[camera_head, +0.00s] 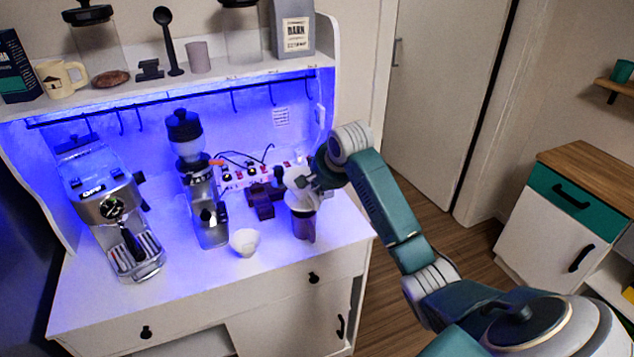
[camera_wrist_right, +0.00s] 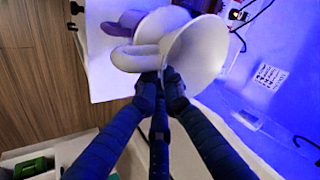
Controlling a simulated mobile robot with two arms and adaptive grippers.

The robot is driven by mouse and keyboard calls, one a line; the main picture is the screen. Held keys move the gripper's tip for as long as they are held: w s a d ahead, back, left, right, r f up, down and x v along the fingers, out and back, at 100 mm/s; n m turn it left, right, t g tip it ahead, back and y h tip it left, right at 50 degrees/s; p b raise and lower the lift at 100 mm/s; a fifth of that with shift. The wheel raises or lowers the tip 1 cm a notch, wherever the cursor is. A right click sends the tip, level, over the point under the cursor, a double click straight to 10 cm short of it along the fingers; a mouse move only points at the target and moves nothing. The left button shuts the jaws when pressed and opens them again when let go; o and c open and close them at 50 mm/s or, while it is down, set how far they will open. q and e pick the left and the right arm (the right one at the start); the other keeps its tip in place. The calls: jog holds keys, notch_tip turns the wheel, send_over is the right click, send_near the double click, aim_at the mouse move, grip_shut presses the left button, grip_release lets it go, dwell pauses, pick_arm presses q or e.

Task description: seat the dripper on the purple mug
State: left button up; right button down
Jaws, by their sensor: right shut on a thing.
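The white dripper (camera_head: 296,176) is over the dark purple mug (camera_head: 304,226) at the counter's right front. My right gripper (camera_head: 313,184) is shut on the dripper, by its handle as far as the wrist view shows. In the right wrist view the dripper's white cone (camera_wrist_right: 198,52) is large in front of my gripper (camera_wrist_right: 161,82). A purplish handle (camera_wrist_right: 112,27), apparently the mug's, shows beyond it. The dripper looks roughly upright in the head view. Whether its base touches the mug's rim is hidden. My left gripper is out of view.
A white cup (camera_head: 244,241) stands left of the mug. A grinder (camera_head: 207,215) and an espresso machine (camera_head: 115,215) stand further left. A dark brown object (camera_head: 263,202) and a power strip (camera_head: 240,178) are behind. The counter's right edge is close to the mug.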

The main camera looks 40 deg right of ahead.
aim_at(315, 198)
jog(key=shift+f, duration=0.45)
jog(key=x, duration=0.2)
jog(key=shift+f, duration=0.55)
jog(key=shift+s+a+f, duration=0.1)
jog(key=shift+s+f, duration=0.15)
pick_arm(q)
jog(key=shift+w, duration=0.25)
pick_arm(e)
jog(key=shift+f, duration=0.1)
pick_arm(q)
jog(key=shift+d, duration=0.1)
pick_arm(e)
jog(key=shift+w+f, duration=0.1)
jog(key=shift+w, duration=0.05)
jog(key=c, duration=1.8)
grip_release()
